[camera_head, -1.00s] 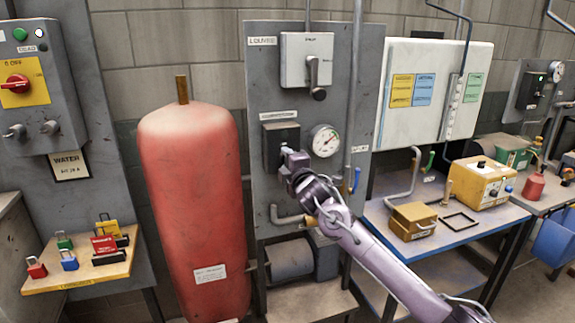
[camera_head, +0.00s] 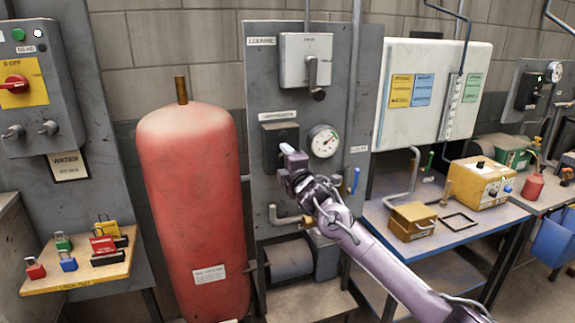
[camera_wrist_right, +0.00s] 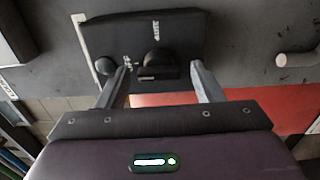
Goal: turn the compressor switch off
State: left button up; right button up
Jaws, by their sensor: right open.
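The compressor switch is a dark box (camera_head: 272,150) on the grey panel, left of a round gauge, with a small label above it. In the right wrist view the box (camera_wrist_right: 120,35) carries a dark knob (camera_wrist_right: 153,60) with small white lettering around it. My right gripper (camera_head: 287,150) is in front of the box and hides part of it. In the right wrist view my right gripper (camera_wrist_right: 159,68) is open, its fingertips on either side of the knob. I cannot tell whether they touch it. My left gripper is not in view.
A gauge (camera_head: 323,141) sits right of the switch, and a grey lever switch (camera_head: 306,60) is above. A red tank (camera_head: 193,200) stands left. A pipe with a blue handle (camera_head: 355,180) and a blue-edged bench (camera_head: 450,235) are to the right.

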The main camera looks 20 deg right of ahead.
jog(key=s+b, duration=0.2)
jog(key=s, duration=0.5)
jog(key=shift+s+d, duration=0.15)
jog(key=shift+s, duration=0.25)
